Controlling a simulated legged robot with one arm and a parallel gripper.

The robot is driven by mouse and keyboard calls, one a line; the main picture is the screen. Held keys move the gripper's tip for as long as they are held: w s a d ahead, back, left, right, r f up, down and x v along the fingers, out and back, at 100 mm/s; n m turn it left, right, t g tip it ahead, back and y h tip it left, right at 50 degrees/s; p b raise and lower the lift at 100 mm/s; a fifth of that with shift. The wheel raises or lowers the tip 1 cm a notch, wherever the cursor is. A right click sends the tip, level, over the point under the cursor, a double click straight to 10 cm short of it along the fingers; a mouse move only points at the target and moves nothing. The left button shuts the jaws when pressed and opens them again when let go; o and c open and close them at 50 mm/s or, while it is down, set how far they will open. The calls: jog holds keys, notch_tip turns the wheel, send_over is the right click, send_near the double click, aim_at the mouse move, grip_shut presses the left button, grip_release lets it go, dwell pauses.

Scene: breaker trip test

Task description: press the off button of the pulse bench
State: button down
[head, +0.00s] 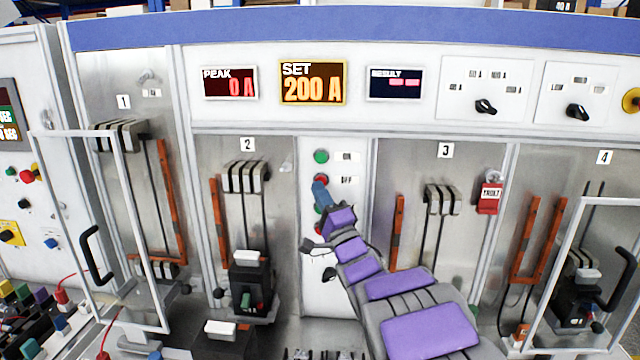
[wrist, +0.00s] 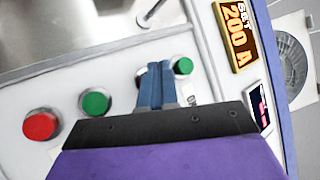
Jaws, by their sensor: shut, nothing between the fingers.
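My gripper (head: 320,187) is shut and empty, with its blue fingertips at the narrow button panel between bays 2 and 3. In the wrist view, the closed fingers (wrist: 155,72) cover the place between two green buttons, and the red button there is hidden. I cannot tell whether the tips touch it. The upper green button (head: 321,156), beside the ON label, is clear of the fingers; it also shows in the wrist view (wrist: 183,66).
A second green button (wrist: 95,102) and a second red button (wrist: 41,125) sit lower on the same panel. The SET display (head: 313,83) reads 200 A and the PEAK display (head: 230,84) reads 0 A. A breaker (head: 250,285) stands in bay 2.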

jog(key=shift+w+d+r+p, duration=0.1)
jog(key=shift+w+p, duration=0.7)
jog(key=shift+p, duration=0.15)
dwell(0.7)
jog(key=shift+s, duration=0.9)
jog(key=shift+s+p, duration=0.3)
jog(key=shift+s, duration=2.2)
